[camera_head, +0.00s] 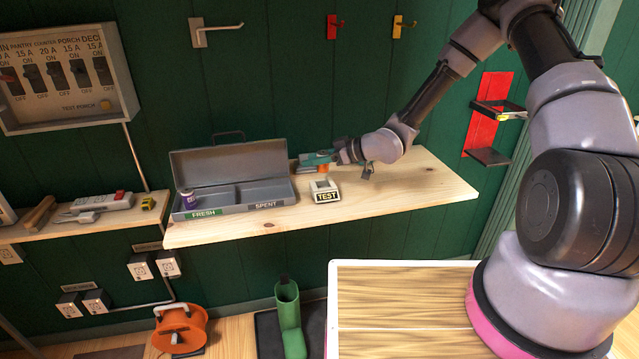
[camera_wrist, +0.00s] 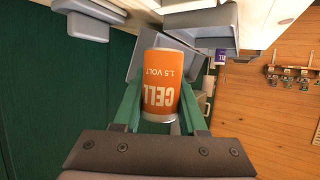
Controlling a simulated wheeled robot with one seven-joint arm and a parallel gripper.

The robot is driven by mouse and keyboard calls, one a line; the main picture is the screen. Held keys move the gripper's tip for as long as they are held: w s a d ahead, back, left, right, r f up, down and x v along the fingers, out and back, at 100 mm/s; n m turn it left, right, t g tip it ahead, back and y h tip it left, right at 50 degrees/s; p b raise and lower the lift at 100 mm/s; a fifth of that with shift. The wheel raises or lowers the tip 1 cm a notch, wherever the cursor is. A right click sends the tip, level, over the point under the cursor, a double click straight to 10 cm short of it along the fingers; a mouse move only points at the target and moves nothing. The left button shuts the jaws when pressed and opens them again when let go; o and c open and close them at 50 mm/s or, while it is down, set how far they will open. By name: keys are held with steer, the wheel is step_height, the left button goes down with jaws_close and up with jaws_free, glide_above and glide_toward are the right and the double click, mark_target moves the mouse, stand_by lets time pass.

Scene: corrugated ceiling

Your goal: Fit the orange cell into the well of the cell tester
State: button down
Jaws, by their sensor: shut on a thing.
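The orange cell (camera_wrist: 160,80), marked "CELL 1.5 VOLT", is held between the green fingers of my gripper (camera_wrist: 160,112) in the wrist view. In the head view, a small orange part of the cell (camera_head: 323,169) shows below my gripper (camera_head: 316,160). The gripper is shut on the cell, above and close behind the cell tester. The cell tester (camera_head: 326,196) is a small pale block with a "TEST" label on the wooden shelf. The cell appears outside its well; the exact gap between them is hard to tell.
An open grey metal box (camera_head: 277,209) stands left of the tester, with compartments labelled FRESH and SPENT. A purple cell (camera_head: 188,199) stands in its FRESH side. The wooden shelf (camera_head: 425,187) is clear to the right. A dark green wall rises behind.

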mark_target(315, 182)
steer(key=shift+f, duration=3.3)
steer(key=shift+c, duration=2.3)
jaws_free()
steer(key=shift+f, duration=0.15)
